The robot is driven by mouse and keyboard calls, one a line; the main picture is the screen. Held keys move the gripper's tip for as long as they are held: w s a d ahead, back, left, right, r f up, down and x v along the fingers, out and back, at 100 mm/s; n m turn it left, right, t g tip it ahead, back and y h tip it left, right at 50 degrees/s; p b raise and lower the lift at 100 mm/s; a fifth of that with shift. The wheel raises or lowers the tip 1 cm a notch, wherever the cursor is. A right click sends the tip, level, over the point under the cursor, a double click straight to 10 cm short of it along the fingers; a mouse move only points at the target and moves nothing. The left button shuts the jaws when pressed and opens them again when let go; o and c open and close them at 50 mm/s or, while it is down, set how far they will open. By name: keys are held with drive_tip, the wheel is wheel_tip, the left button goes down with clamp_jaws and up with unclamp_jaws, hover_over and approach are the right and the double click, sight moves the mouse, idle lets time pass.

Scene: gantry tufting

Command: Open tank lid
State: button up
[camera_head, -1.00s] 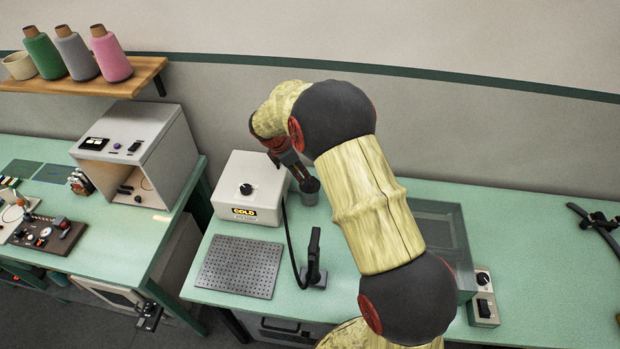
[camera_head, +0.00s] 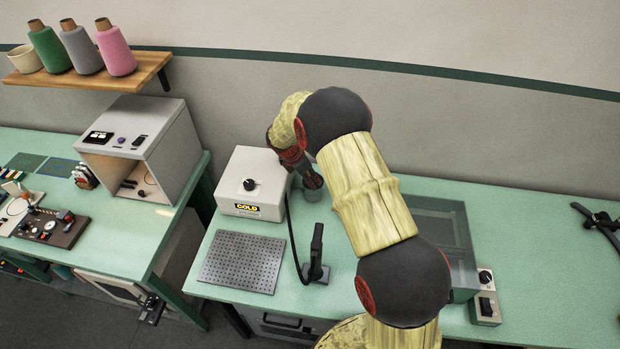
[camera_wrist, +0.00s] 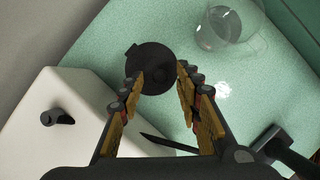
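The tank is a small clear round vessel (camera_wrist: 222,30) standing on the green bench in the wrist view. It also shows in the head view (camera_head: 312,195), just right of the white box. Its lid, a round black disc (camera_wrist: 152,62) with a central knob and a small side tab, is off the vessel and held above the bench. My gripper (camera_wrist: 160,76) has its two fingertips on either side of the lid's near part and carries it. The exact contact is hard to make out. In the head view the dark lid (camera_head: 313,181) shows just above the vessel.
The white COLD box (camera_head: 245,190) is close on the left. A black upright tool on a stand (camera_head: 317,255), with its cable, is in front. A clear box (camera_head: 460,235) stands right, partly behind my arm. A perforated plate (camera_head: 240,262) lies front left.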

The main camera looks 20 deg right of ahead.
clamp_jaws()
idle(0.5)
idle(0.4)
